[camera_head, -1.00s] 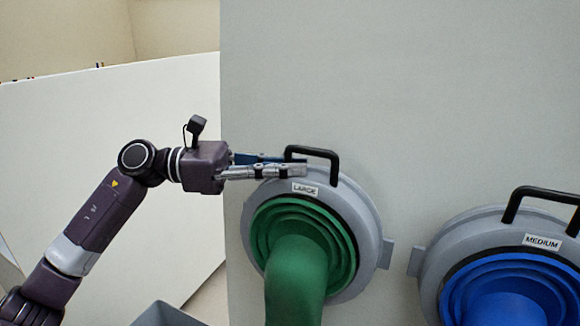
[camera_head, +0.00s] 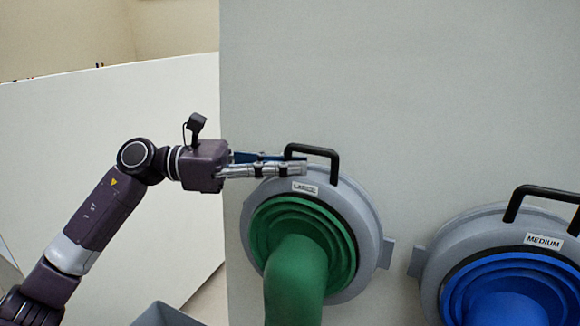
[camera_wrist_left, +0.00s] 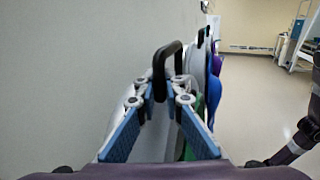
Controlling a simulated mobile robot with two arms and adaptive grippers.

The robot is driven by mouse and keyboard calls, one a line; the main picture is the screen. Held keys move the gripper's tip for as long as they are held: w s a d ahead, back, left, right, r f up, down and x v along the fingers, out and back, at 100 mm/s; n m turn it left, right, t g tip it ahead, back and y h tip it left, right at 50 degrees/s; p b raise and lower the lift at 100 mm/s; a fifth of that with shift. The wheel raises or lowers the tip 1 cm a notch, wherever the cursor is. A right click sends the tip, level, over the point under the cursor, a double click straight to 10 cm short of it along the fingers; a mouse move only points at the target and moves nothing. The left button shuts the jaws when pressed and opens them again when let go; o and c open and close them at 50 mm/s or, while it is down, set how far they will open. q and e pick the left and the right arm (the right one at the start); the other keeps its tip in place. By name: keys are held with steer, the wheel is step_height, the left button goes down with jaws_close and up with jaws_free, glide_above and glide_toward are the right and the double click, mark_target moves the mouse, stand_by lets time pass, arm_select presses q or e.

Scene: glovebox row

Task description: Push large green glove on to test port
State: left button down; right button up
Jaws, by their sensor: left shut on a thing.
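The large green glove (camera_head: 296,275) hangs from a grey round port ring (camera_head: 368,218) labelled LARGE on the grey wall panel. A black handle (camera_head: 334,166) stands on top of the ring. My left gripper (camera_head: 300,164) comes in from the left and is shut on the black handle at its left side. In the left wrist view the two blue-padded fingers close on the handle (camera_wrist_left: 160,62), with a strip of green glove (camera_wrist_left: 190,140) behind. My right gripper is not in view. The far side of the ring is hidden.
A blue glove (camera_head: 510,300) on a ring labelled MEDIUM, with its own black handle (camera_head: 545,194), is at the right. A white partition (camera_head: 110,130) stands behind my left arm. The grey wall panel (camera_head: 420,80) above the rings is bare.

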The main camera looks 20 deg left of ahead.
arm_select(q)
steer(key=shift+s+r, duration=0.1)
steer(key=shift+r, duration=0.05)
steer(key=shift+s+b, duration=0.25)
steer(key=shift+b, duration=0.25)
steer(key=shift+s+a+r+b, duration=0.1)
steer(key=shift+s+r+b, duration=0.1)
steer(key=shift+s+b, duration=0.55)
steer(key=shift+s, duration=0.35)
steer(key=shift+s+r+b, duration=0.2)
steer(key=shift+s+b, duration=1.8)
steer(key=shift+b, duration=0.05)
